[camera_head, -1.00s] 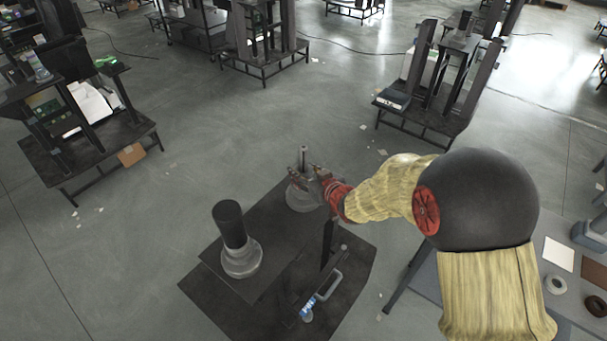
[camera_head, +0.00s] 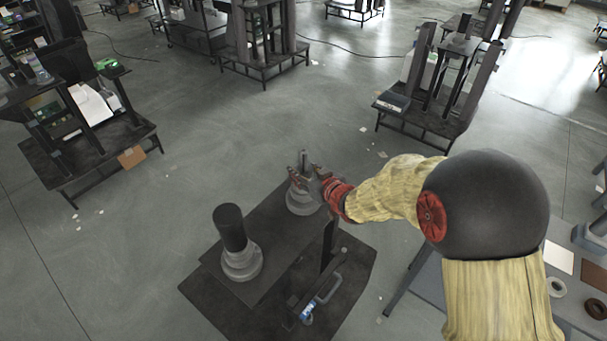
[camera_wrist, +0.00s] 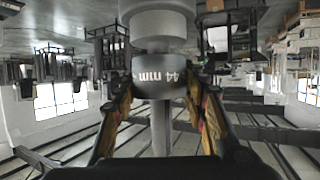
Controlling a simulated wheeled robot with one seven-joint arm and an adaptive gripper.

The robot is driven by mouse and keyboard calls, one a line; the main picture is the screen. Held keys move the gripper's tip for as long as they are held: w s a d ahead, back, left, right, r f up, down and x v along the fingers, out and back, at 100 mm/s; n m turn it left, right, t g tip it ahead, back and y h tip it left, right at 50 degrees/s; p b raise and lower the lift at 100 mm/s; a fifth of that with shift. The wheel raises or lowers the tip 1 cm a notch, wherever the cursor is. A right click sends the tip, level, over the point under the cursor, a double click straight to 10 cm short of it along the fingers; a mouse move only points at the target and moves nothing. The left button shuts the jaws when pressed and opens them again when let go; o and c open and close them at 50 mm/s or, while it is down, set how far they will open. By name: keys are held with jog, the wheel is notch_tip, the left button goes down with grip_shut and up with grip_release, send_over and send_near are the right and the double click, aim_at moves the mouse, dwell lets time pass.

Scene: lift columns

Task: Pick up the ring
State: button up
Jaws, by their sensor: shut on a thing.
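My gripper (camera_head: 304,171) is at the right-hand column on the dark platform, its fingers on either side of the thin upright post (camera_head: 304,157). The column's round grey base (camera_head: 303,203) stands below the fingers. In the wrist view my gripper (camera_wrist: 160,84) is shut on a dark grey ring-like collar (camera_wrist: 158,82) with white markings. The thin rod (camera_wrist: 160,130) runs out of the collar toward the bottom of that view, and wider grey cylinders (camera_wrist: 158,25) are at the top. I cannot tell whether the collar is apart from the parts below it.
A second column with a black cylinder (camera_head: 230,228) stands to the left on the dark platform (camera_head: 205,288). A blue-labelled item (camera_head: 307,312) lies near its front. A side table at right holds a pale ring (camera_head: 556,286) and a dark ring (camera_head: 596,307). Open floor lies left.

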notch_tip(320, 180, up, 16)
jog(key=p, duration=0.4)
jog(key=shift+r+p, duration=0.25)
jog(key=shift+p, duration=0.1)
